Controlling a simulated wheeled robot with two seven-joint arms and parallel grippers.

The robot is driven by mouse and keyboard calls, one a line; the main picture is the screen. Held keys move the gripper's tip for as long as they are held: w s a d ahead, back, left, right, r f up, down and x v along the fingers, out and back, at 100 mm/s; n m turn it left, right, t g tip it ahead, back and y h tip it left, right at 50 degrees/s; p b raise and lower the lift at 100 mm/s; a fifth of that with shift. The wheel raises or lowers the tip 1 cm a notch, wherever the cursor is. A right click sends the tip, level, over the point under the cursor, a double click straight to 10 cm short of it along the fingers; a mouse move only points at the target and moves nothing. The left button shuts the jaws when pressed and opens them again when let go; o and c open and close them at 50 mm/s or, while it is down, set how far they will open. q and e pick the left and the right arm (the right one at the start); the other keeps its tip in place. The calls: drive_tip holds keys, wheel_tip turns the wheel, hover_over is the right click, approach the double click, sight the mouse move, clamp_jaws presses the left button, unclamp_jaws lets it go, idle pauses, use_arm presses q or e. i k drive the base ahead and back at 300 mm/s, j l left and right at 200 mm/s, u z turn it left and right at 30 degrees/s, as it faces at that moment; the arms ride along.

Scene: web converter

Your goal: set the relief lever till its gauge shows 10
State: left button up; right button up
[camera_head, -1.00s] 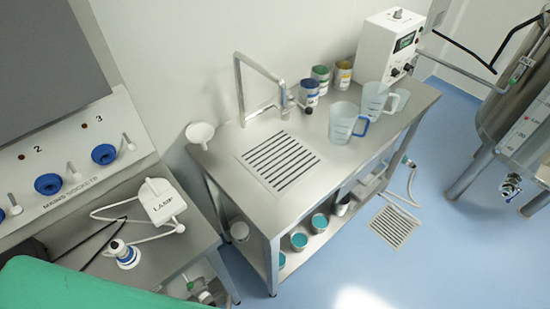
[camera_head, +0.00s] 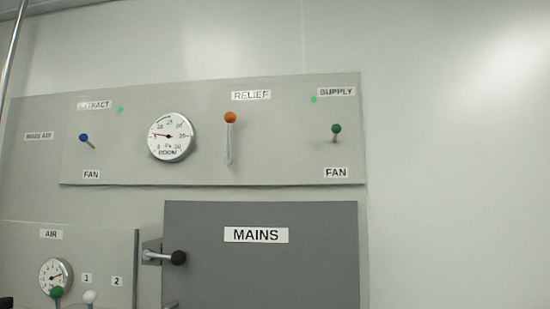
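The relief lever (camera_head: 230,117) has an orange knob and stands upright at the top of a narrow vertical slot, under the label RELIEF. To its left is the round white gauge (camera_head: 171,137) marked ROOM and Pa, with a scale from 0 to 30. Its thin reddish needle points left, at about 5 as far as I can read. Neither of my grippers shows in this view.
On the same panel (camera_head: 270,168) are a blue-knobbed fan lever (camera_head: 84,138) and a green-knobbed fan lever (camera_head: 336,129). Below are a grey MAINS box (camera_head: 275,265) with a black-knobbed handle (camera_head: 178,258) and an AIR panel with a small gauge (camera_head: 55,277). The wall at right is bare.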

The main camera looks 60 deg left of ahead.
sight(229, 118)
drive_tip(key=u, duration=2.1)
